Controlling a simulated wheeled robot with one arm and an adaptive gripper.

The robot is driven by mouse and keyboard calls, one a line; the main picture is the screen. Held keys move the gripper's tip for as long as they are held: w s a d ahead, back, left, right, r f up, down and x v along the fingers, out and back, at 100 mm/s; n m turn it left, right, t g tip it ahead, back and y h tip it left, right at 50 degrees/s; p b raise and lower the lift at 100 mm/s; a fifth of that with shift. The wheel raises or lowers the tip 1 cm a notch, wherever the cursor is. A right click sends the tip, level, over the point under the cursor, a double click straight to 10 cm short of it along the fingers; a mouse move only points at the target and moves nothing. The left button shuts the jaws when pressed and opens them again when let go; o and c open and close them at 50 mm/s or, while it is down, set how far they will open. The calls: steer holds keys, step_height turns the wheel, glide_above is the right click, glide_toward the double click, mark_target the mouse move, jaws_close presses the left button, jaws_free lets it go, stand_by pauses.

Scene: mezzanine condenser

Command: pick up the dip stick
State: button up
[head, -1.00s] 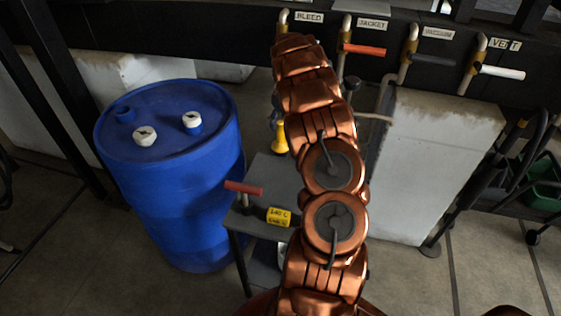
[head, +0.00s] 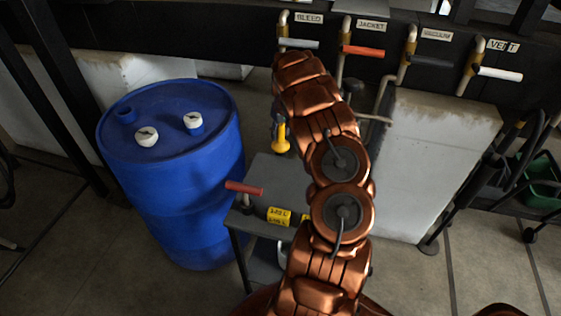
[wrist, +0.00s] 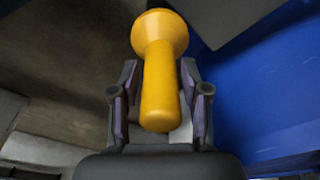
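The dip stick appears to be the yellow piece with a straight grip and a flared end; in the wrist view its yellow handle (wrist: 161,85) lies between my fingers, flared end away from my palm. In the head view the yellow handle (head: 281,137) shows left of my arm, beyond the grey stand, flared end down. Any rod below it is hidden. My gripper (wrist: 159,68) has its fingers apart on either side of the handle, with a gap visible on the left; right-side contact is unclear. In the head view my arm mostly hides the gripper.
A blue drum (head: 172,170) with white caps stands at the left. A grey stand (head: 275,178) with a red-handled lever (head: 244,188) and yellow labels is in front. Behind are labelled valves, including a red JACKET lever (head: 363,51), and a pale block (head: 435,165). A green bin (head: 542,180) is right.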

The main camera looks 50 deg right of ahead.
jaws_close()
stand_by(0.5)
